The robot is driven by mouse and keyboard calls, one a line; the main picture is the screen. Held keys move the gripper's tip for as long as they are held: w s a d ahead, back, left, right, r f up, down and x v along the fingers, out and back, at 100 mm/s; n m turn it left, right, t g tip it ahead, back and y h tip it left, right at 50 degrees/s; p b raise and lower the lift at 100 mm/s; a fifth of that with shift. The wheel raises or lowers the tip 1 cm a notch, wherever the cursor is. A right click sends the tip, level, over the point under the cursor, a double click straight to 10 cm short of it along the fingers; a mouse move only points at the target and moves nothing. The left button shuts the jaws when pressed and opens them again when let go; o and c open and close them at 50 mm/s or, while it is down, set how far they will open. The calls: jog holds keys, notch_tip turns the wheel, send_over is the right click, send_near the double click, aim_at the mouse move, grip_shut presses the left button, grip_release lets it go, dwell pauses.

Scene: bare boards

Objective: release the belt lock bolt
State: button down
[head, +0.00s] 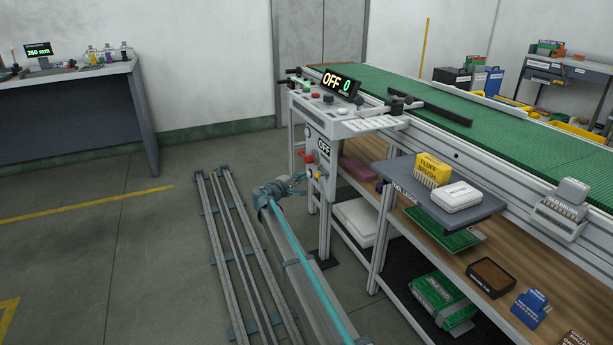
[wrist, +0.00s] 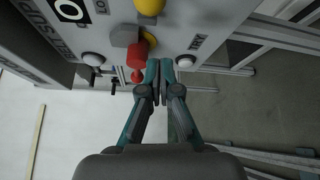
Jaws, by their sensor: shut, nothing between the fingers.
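The belt conveyor (head: 450,115) has a control panel at its near end, with a grey end plate below it. In the wrist view a red knob (wrist: 138,55) with a grey block and a yellow ring stands out from this plate (wrist: 115,40). I cannot tell for certain whether it is the lock bolt. My gripper (wrist: 166,68) is shut and empty, its teal fingertips just right of the red knob; contact is unclear. In the head view my gripper (head: 300,182) is small beside the end plate.
A yellow knob (wrist: 150,5) and two white round buttons (wrist: 93,60) (wrist: 185,62) are close to the fingers. A shelf (head: 440,205) with boxes stands to the right. Floor on the left is mostly clear.

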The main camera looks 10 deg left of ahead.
jog(key=p+v, duration=0.1)
jog(key=v, duration=0.7)
jog(key=shift+r+p, duration=0.2)
jog(key=shift+p, duration=0.1)
